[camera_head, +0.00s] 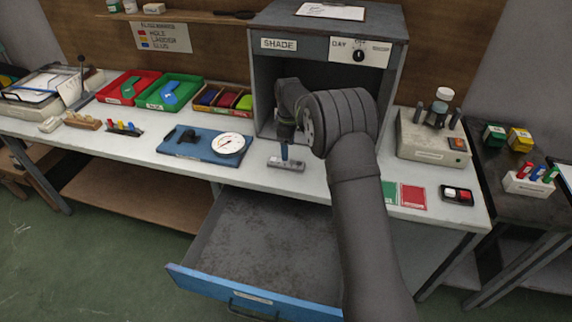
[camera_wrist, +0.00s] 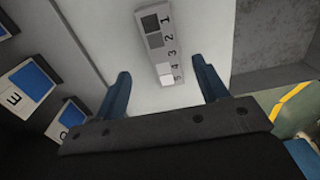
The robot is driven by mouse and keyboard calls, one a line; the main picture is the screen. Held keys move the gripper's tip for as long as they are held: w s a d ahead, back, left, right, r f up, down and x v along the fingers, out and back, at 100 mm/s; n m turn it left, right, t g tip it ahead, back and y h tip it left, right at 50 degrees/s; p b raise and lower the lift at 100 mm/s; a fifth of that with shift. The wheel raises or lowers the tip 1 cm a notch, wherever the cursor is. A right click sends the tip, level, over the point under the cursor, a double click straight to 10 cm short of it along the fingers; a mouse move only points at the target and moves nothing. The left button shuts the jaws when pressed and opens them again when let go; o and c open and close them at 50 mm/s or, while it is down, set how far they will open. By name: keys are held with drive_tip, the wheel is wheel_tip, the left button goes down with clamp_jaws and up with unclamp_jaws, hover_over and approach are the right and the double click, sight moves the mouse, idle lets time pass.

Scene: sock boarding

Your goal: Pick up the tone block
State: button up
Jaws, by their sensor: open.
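The tone block, a narrow grey bar with numbered patches running from dark to light, lies flat on the white bench in the wrist view (camera_wrist: 157,42). In the head view the grey block (camera_head: 287,165) sits in front of the grey shade cabinet. My gripper (camera_wrist: 160,68) has its two blue fingers spread apart, with the light end of the block showing between them and the dark end extending beyond. In the head view my gripper (camera_head: 284,153) points down over the block. Nothing is held; the height gap is hard to judge.
The shade cabinet (camera_head: 401,75) stands behind the block. Green and red cards (camera_head: 413,197) lie to the right. An open, empty-looking drawer (camera_head: 240,245) juts out below the bench front.

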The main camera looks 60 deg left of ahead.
sight(286, 164)
drive_tip(key=shift+s+a+f, duration=0.1)
drive_tip(key=shift+s+f, duration=0.1)
drive_tip(key=shift+f, duration=1.3)
drive_tip(key=shift+s+f, duration=0.15)
drive_tip(key=shift+f, duration=1.35)
drive_tip(key=c, duration=1.1)
